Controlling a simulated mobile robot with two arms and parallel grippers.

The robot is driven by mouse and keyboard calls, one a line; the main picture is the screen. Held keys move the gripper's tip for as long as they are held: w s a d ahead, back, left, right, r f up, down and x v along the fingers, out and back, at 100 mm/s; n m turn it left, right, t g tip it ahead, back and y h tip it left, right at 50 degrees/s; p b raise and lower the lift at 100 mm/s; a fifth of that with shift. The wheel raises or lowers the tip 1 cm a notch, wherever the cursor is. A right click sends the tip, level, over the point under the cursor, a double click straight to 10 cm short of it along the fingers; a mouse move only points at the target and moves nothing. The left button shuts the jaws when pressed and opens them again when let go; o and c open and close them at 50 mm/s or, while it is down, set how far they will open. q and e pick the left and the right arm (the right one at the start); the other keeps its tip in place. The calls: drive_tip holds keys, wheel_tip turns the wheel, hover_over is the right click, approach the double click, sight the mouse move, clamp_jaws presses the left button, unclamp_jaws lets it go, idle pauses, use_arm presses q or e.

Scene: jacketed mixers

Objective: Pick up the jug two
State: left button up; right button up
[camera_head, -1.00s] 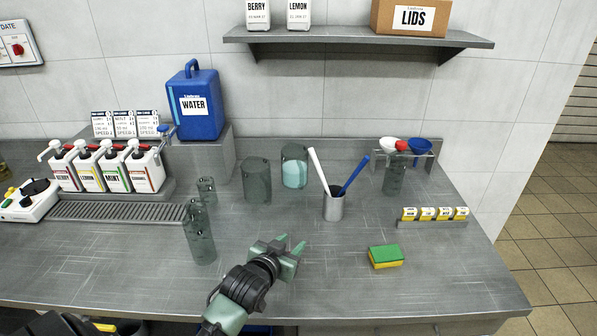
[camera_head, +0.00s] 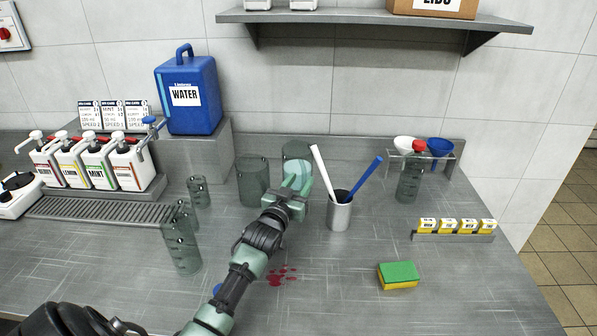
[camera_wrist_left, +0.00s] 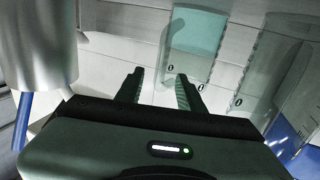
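Two clear grey jugs stand side by side at the back of the counter. The right jug (camera_head: 292,151) holds pale blue-green contents; the left jug (camera_head: 253,183) looks empty. No label tells which is jug two. My left gripper (camera_head: 298,184) is open and empty, in front of the right jug, covering its lower part. In the left wrist view the filled jug (camera_wrist_left: 194,48) is beyond the open fingers (camera_wrist_left: 158,88), apart from them, with the empty jug (camera_wrist_left: 268,62) to its right. My right gripper is not in view.
Clear containers (camera_head: 182,248) stand left. A red-capped bottle (camera_head: 408,184), sponge (camera_head: 398,275) and red spots (camera_head: 281,276) are on the counter. The front middle is mostly clear.

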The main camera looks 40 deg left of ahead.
sight(303, 177)
use_arm(q)
drive_tip(key=x, duration=0.3)
drive_tip(key=shift+w+f, duration=0.1)
drive_tip(key=shift+w, duration=0.25)
clamp_jaws()
idle(1.0)
